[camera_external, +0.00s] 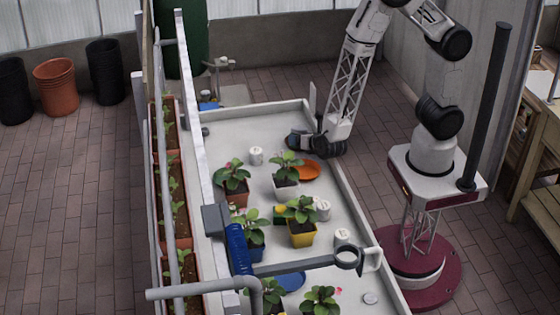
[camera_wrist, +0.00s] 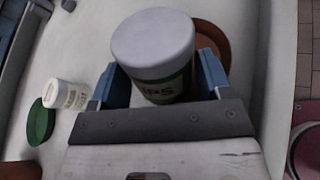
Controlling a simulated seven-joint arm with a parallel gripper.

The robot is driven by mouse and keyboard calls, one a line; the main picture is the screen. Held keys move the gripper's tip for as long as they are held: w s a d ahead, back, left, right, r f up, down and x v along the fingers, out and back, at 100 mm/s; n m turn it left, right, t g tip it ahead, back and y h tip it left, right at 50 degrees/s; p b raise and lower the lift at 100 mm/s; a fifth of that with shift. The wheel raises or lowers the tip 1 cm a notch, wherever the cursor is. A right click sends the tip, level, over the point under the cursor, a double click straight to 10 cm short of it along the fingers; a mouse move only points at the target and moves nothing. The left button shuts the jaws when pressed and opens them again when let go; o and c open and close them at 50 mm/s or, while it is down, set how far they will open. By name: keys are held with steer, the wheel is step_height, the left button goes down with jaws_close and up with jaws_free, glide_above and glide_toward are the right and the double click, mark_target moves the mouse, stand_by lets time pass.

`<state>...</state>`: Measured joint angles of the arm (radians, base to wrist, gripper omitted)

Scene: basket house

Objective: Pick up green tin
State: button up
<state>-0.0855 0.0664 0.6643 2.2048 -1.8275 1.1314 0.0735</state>
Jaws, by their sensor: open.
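The green tin (camera_wrist: 168,88) shows in the wrist view with a pale grey-white lid and a green label with white letters. It stands between the two blue-grey fingers of my gripper (camera_wrist: 160,82), one on each side. The fingers are open, and I cannot tell whether either touches the tin. In the external view my gripper (camera_external: 306,144) is low over the far part of the white planting table. I cannot make out the green tin there; the gripper probably hides it.
In the wrist view a white lettered tin (camera_wrist: 65,95) and a green disc (camera_wrist: 40,122) lie to the left. In the external view an orange dish (camera_external: 309,170) and potted plants (camera_external: 287,163) are near my gripper. The white table (camera_external: 240,120) has raised edges.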

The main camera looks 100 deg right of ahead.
steer(key=shift+x, duration=0.75)
steer(key=c, duration=0.7)
steer(key=shift+r, duration=0.1)
steer(key=shift+r, duration=4.95)
